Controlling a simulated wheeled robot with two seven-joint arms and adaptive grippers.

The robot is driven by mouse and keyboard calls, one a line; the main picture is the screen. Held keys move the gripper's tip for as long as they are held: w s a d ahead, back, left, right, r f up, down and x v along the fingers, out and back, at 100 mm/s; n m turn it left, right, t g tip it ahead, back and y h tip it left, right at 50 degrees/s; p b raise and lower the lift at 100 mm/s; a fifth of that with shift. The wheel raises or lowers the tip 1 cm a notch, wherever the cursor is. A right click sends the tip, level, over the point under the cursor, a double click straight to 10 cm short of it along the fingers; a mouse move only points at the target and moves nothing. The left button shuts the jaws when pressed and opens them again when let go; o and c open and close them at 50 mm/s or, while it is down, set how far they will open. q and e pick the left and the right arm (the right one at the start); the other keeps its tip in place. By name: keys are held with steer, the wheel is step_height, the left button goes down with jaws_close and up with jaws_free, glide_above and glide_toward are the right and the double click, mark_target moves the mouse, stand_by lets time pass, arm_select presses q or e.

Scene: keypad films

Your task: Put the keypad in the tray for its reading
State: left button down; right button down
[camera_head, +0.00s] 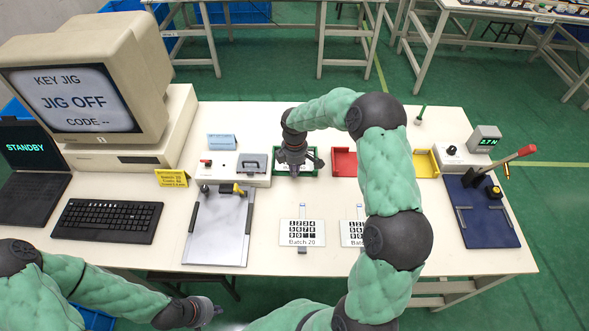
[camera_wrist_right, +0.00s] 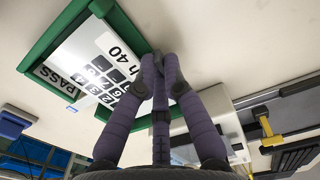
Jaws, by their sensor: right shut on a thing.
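My right gripper (camera_head: 293,168) is over the green tray (camera_head: 296,177) at the back middle of the table. In the right wrist view its fingers (camera_wrist_right: 160,68) are shut on the edge of a white keypad film (camera_wrist_right: 100,62) with black keys; its print ends in "h 40". The film lies within the outline of the green tray's rim (camera_wrist_right: 58,42), beside a PASS label (camera_wrist_right: 54,78). Whether it touches the tray floor I cannot tell. My left gripper (camera_head: 205,310) is at the front left, off the table; its jaws are unclear.
The Batch 20 keypad (camera_head: 302,238) and another keypad (camera_head: 352,238), partly behind my right arm, lie in front. A red tray (camera_head: 343,163) and a yellow tray (camera_head: 426,164) stand right. The monitor (camera_head: 75,95) reads JIG OFF.

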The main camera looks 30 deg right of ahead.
steer(key=shift+f, duration=0.4)
stand_by(0.3)
steer(key=c, duration=1.3)
jaws_free()
steer(key=shift+o, duration=0.2)
steer(key=shift+r, duration=0.15)
step_height(320, 180, up, 12)
